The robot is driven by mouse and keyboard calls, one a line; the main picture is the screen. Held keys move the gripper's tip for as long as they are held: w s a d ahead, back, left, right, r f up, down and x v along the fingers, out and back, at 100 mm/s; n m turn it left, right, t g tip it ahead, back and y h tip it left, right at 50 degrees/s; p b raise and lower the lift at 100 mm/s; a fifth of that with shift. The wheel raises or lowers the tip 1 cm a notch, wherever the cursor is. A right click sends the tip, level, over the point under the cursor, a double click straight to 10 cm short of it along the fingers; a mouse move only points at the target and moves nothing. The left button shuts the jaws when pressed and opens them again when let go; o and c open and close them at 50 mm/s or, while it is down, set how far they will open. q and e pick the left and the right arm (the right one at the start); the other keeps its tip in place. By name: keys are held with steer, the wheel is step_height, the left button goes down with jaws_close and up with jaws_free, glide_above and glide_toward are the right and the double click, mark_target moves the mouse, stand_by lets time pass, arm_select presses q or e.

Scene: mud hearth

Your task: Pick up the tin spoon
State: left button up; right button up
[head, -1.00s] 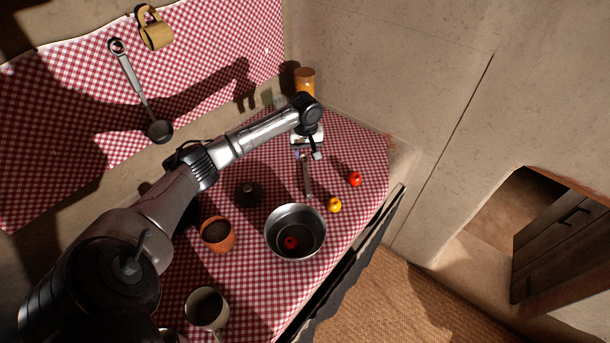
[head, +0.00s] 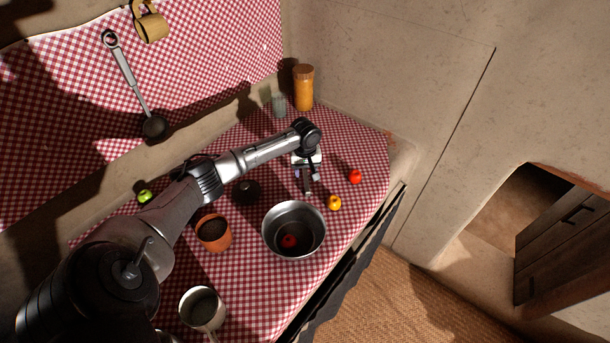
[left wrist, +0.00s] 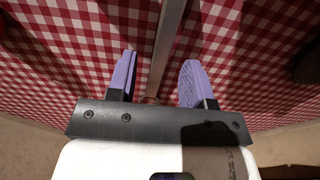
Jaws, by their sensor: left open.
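A long, thin grey metal handle, which looks like the tin spoon's (left wrist: 167,45), runs between my left gripper's (left wrist: 157,78) two purple finger pads in the left wrist view. The pads stand apart on either side of it, with gaps showing. In the head view the left gripper (head: 306,174) points down over the checked cloth, and a bit of the spoon (head: 307,187) shows below it. The spoon's bowl is not clearly seen. The height of the fingers above the cloth is hard to tell. My right gripper is not in view.
A metal pot (head: 294,230) with a red thing inside stands close in front. A yellow fruit (head: 334,203) and a red fruit (head: 355,176) lie to the right. A dark lid-like thing (head: 246,191) and a terracotta pot (head: 214,232) stand left. An orange jar (head: 303,88) stands behind.

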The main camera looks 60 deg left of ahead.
arm_select(q)
steer(key=shift+f, duration=0.85)
jaws_close()
